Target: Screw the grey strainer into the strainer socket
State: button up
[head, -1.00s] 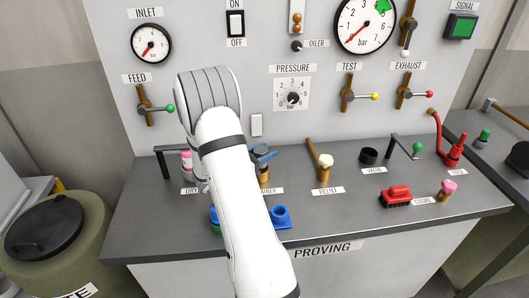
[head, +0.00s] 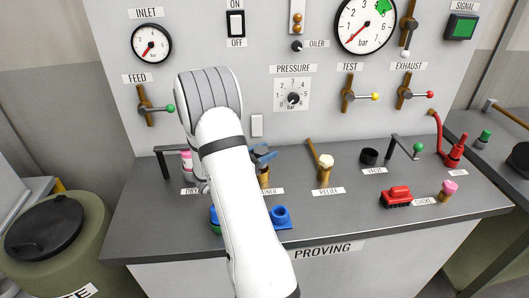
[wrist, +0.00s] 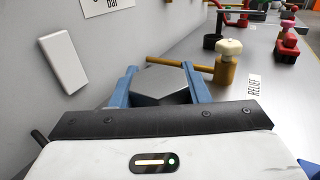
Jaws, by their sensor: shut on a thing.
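The grey strainer (wrist: 163,84) shows in the wrist view as a dark grey hexagonal top between the two blue fingers of my gripper (wrist: 158,72). My gripper is shut on it. In the head view the blue fingers of my gripper (head: 264,155) show just right of my arm, directly above a brass piece (head: 264,180) behind a label that is partly covered and ends in "INER". This looks like the strainer socket. My arm hides most of the strainer there, and I cannot tell how deep it sits in the socket.
A brass relief fitting (head: 325,168) with a cream cap and long handle stands close to the right. A pink-topped part (head: 187,162) is left of my arm. A blue tray (head: 281,217) lies in front. The panel wall is close behind.

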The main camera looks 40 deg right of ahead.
jog(key=shift+f+b, duration=1.65)
jog(key=shift+f, duration=0.25)
jog(key=o, duration=1.2)
jog(key=shift+w+a+b, duration=0.15)
jog(key=shift+a+b, duration=0.5)
jog(key=shift+a, duration=3.3)
